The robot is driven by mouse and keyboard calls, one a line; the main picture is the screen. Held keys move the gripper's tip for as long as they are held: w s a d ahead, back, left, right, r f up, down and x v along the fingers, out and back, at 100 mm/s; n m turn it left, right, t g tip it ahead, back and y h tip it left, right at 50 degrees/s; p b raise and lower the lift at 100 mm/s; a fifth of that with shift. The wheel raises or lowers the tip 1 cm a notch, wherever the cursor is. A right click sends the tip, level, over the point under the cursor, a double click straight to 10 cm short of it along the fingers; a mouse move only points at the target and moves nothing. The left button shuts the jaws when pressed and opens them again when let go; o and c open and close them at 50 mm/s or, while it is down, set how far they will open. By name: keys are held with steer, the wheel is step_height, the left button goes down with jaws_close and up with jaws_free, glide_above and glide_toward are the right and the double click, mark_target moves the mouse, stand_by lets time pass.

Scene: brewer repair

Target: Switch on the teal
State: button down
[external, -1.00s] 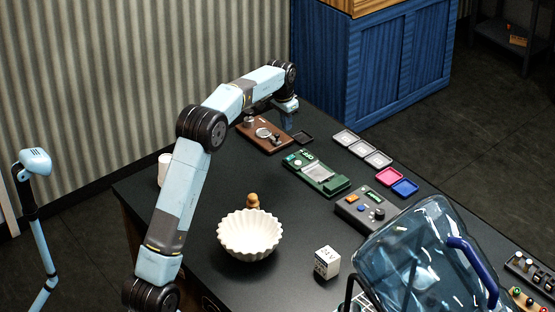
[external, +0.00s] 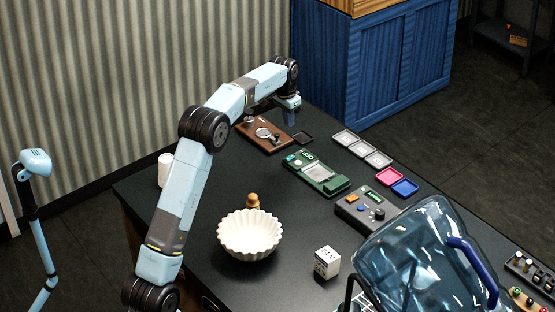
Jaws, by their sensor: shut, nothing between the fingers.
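My gripper (external: 291,118) points down near the far edge of the dark table, beside the brown board (external: 264,134). It is small in the view and shut, with nothing in it. A dark green device (external: 332,187) with a pale plate and small light-coloured parts at its far end lies to the right of and nearer than my gripper. My gripper is apart from it. No clearly teal switch can be made out at this size. A grey box (external: 352,207) with orange and blue parts and a dark knob stands nearer to the right.
A white fluted bowl (external: 249,235), a white cube (external: 327,262) and a large clear blue jug (external: 400,262) stand at the front.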

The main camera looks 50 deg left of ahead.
mark_target(293, 156)
steer(key=f, duration=0.4)
steer(key=w+f, duration=0.1)
steer(key=f, duration=0.8)
steer(key=shift+w+f, duration=0.35)
steer(key=shift+f, duration=0.05)
